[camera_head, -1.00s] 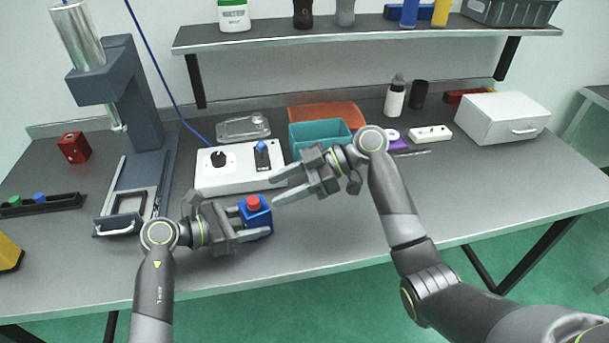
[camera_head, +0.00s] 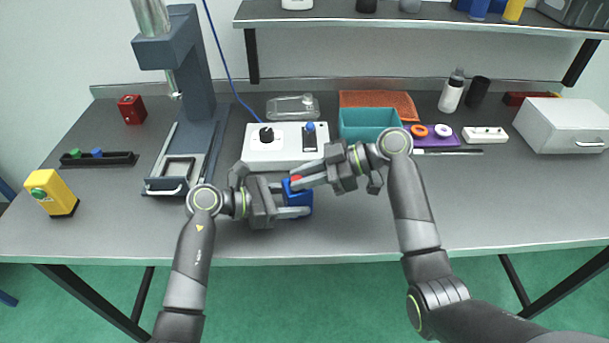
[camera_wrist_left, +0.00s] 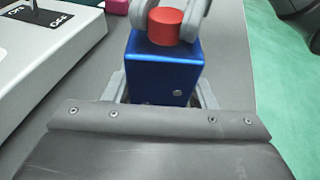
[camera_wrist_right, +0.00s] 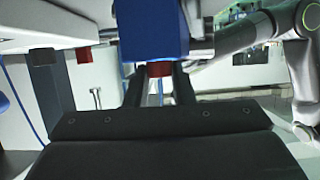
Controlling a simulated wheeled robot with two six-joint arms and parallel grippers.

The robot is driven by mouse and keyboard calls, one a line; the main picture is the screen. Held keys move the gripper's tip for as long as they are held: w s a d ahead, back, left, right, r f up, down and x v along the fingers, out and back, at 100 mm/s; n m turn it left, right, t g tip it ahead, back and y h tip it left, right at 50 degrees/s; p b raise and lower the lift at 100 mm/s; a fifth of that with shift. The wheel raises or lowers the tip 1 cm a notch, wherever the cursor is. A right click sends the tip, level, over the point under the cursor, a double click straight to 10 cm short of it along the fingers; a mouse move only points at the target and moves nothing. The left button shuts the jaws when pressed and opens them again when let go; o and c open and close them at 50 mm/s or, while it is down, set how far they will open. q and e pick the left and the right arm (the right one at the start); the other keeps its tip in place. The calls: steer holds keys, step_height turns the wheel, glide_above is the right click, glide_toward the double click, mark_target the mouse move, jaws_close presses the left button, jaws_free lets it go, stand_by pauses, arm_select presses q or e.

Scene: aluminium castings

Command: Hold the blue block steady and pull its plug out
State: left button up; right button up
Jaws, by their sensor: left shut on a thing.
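The blue block (camera_head: 298,198) stands near the front of the grey table, and my left gripper (camera_head: 290,205) is shut on its sides. The left wrist view shows the block (camera_wrist_left: 163,70) upright between the fingers. Its red plug (camera_wrist_left: 172,26) sits on the top, against the block. My right gripper (camera_head: 301,180) reaches in from the right, with one finger on each side of the plug. The plug (camera_wrist_right: 159,70) also shows between these fingers in the right wrist view. I cannot tell whether they press on it.
A white control box (camera_head: 262,152) with a black knob stands just behind the block. A teal bin (camera_head: 368,123) is behind my right gripper. A press (camera_head: 195,100) stands to the left. The front table to the right is clear.

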jaws_close()
steer(key=shift+r, duration=1.6)
stand_by(1.4)
steer(key=shift+r, duration=2.4)
arm_select(q)
steer(key=o, duration=1.1)
